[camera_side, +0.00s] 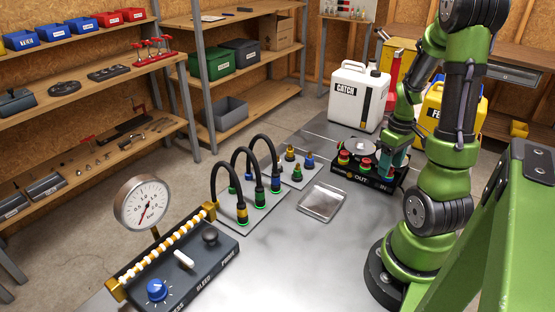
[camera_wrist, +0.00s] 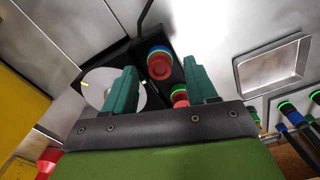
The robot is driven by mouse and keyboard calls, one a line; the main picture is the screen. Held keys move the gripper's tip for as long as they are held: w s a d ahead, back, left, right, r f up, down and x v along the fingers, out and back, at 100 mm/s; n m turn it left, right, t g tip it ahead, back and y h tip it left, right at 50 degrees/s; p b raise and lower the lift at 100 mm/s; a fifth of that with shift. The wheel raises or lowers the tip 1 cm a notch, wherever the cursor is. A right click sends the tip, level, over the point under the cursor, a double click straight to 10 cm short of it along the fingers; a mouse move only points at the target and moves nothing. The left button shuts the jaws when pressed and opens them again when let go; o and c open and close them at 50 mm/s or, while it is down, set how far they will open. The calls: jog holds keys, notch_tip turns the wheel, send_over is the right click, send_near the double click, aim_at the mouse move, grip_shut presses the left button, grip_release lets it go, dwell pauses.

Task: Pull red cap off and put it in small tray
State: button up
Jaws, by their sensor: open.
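A black pickup block (camera_side: 350,184) marked OUT and IN stands on the metal table. Red caps (camera_side: 344,157) sit on its near side; a second one (camera_side: 367,163) is beside the first. In the wrist view a red cap with blue and green rings (camera_wrist: 160,67) lies between my two teal fingers, with another red cap (camera_wrist: 180,96) closer to the palm. My gripper (camera_side: 388,162) is open over the block's right end; it also shows in the wrist view (camera_wrist: 161,68). Contact with a cap cannot be told. The small metal tray (camera_side: 321,203) is empty, left and in front of the block.
Black hoses (camera_side: 247,155) arch over a plate left of the tray. Several small coloured fittings (camera_side: 291,163) stand behind the tray. A gauge manifold (camera_side: 180,262) is at the front left. A white CATCH can (camera_side: 357,97) and a yellow can (camera_side: 438,113) stand behind the block.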

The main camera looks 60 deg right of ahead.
jog(key=shift+f, duration=0.4)
jog(key=shift+c, duration=0.2)
grip_shut()
jog(key=c, duration=0.8)
grip_release()
grip_shut()
jog(key=shift+r, duration=0.15)
jog(key=shift+r, duration=0.75)
jog(key=shift+r, duration=0.15)
